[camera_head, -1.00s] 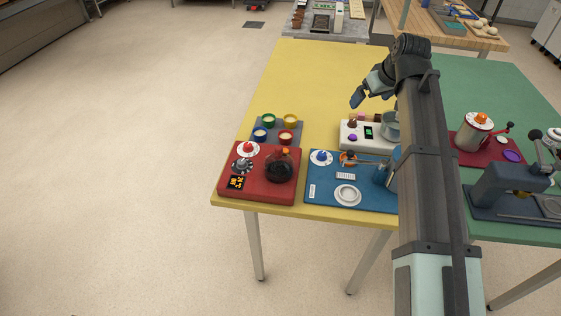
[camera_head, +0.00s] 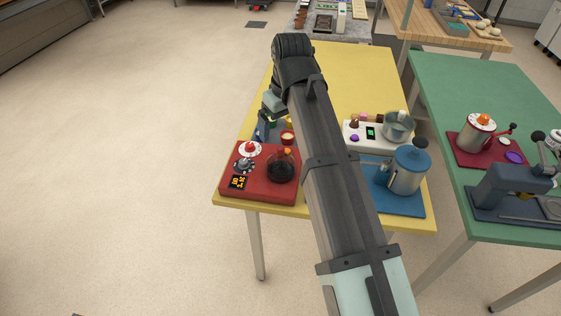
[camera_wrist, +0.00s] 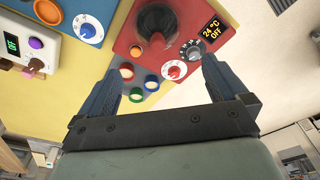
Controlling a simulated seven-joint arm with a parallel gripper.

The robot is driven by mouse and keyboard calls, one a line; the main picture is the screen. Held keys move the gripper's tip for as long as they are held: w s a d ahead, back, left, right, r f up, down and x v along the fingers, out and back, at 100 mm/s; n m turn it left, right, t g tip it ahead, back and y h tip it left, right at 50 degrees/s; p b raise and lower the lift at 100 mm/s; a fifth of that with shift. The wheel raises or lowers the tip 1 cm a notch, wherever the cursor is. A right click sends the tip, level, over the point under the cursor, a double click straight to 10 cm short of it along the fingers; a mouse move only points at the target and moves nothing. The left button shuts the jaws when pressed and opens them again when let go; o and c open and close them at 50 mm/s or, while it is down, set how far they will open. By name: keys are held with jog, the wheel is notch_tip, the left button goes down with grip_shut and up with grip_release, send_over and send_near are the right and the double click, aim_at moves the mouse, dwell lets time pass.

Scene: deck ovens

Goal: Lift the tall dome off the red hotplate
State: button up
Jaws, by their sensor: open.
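The red hotplate (camera_head: 232,190) sits at the near left corner of the yellow table. A dark, round-bodied dome (camera_head: 281,168) with a narrower top stands upright on its right part. In the wrist view the dome (camera_wrist: 158,20) is seen from above, ahead of the fingers, on the red hotplate (camera_wrist: 125,42). The hotplate's display there reads 24 °C OFF.
Small coloured cups (camera_wrist: 138,88) sit on a grey block behind the hotplate. A blue board with a blue-lidded metal pot (camera_head: 408,170) is to the right. A white unit with a pot (camera_head: 398,126) stands behind it. The yellow table's far part (camera_head: 360,75) is clear.

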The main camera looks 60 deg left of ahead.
aim_at(281, 147)
jog(key=f, duration=0.4)
jog(key=a+f, duration=0.1)
jog(key=f, duration=0.1)
jog(key=shift+f, duration=0.3)
jog(key=shift+w+a+f, duration=0.1)
jog(key=shift+f, duration=1.2)
jog(key=shift+w+a+f, duration=0.1)
jog(key=shift+f, duration=1.2)
jog(key=c, duration=0.5)
jog(key=shift+c, duration=0.2)
